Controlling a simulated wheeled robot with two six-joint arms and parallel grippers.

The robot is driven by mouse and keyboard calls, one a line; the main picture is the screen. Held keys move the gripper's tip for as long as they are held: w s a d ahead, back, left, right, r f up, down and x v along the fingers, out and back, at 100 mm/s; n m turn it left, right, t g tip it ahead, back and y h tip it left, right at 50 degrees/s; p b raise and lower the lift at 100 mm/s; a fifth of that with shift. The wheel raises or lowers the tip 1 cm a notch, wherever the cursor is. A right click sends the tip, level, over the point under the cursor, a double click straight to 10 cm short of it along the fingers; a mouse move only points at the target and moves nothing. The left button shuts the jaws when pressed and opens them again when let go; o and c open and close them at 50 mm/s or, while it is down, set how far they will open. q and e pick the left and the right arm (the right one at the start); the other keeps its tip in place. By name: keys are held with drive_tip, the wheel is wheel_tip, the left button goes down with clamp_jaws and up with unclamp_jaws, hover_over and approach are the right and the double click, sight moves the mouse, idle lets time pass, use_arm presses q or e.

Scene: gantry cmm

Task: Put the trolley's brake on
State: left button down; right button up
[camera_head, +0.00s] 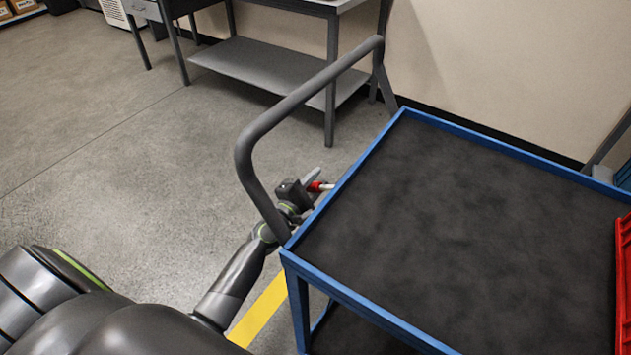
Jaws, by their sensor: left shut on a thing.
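The trolley (400,108) has a blue frame, a dark top and a grey push handle (250,140) that rises on its left side. A small brake lever with a red grip (316,187) and a pale shaft sticks out from the trolley's left side, below the top's edge. My left gripper (311,184) reaches in under the handle and is shut on the red grip. My right gripper is not in view.
A grey workbench with a lower shelf (255,68) stands behind the handle near the wall. A red bin (624,270) sits at the trolley's right edge. A yellow floor stripe (258,312) runs beside my left arm. The floor at left is clear.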

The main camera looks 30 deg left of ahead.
use_arm(q)
drive_tip(key=shift+f, duration=0.15)
drive_tip(key=c, duration=1.2)
unclamp_jaws()
drive_tip(key=shift+o, duration=0.2)
drive_tip(key=shift+s, duration=0.1)
drive_tip(key=s+a+b, duration=0.2)
drive_tip(key=s+b, duration=0.1)
drive_tip(key=s, duration=1.4)
drive_tip(key=shift+a, duration=0.2)
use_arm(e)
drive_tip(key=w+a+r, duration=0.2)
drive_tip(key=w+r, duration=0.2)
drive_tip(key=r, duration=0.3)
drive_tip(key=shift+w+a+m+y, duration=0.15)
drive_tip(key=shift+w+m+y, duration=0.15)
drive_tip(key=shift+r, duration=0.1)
